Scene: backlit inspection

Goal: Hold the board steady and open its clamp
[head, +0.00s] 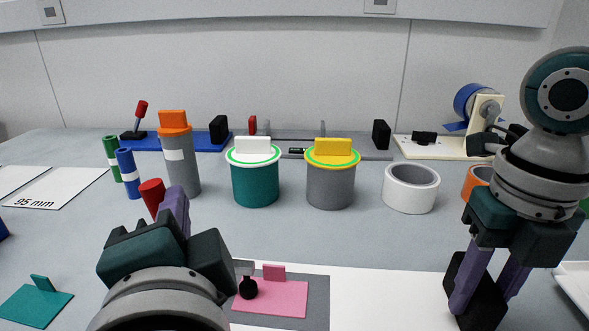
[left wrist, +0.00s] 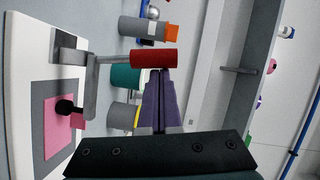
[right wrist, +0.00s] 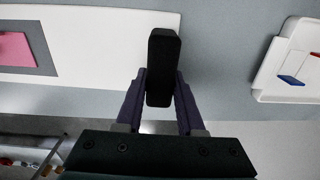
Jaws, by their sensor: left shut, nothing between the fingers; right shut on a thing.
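The white board (head: 390,300) lies flat, with a grey pad (head: 319,303) and a pink plate (head: 285,298) on it. The clamp's black knob (head: 248,288) is over the pink plate and appears to press on it in the left wrist view (left wrist: 66,107). The clamp's red handle (head: 152,191) sticks up at the left; it also shows in the left wrist view (left wrist: 154,59). My left gripper (head: 175,192) is shut and empty, its fingertips close against the handle's side; contact is unclear. My right gripper (head: 480,280) is shut on the board's black block (right wrist: 162,65).
A teal canister (head: 255,185), a grey canister (head: 330,187) and a white ring (head: 411,188) stand behind the board. A grey cylinder with orange cap (head: 181,160) is behind the handle. A white tray (right wrist: 290,65) lies right of my right gripper.

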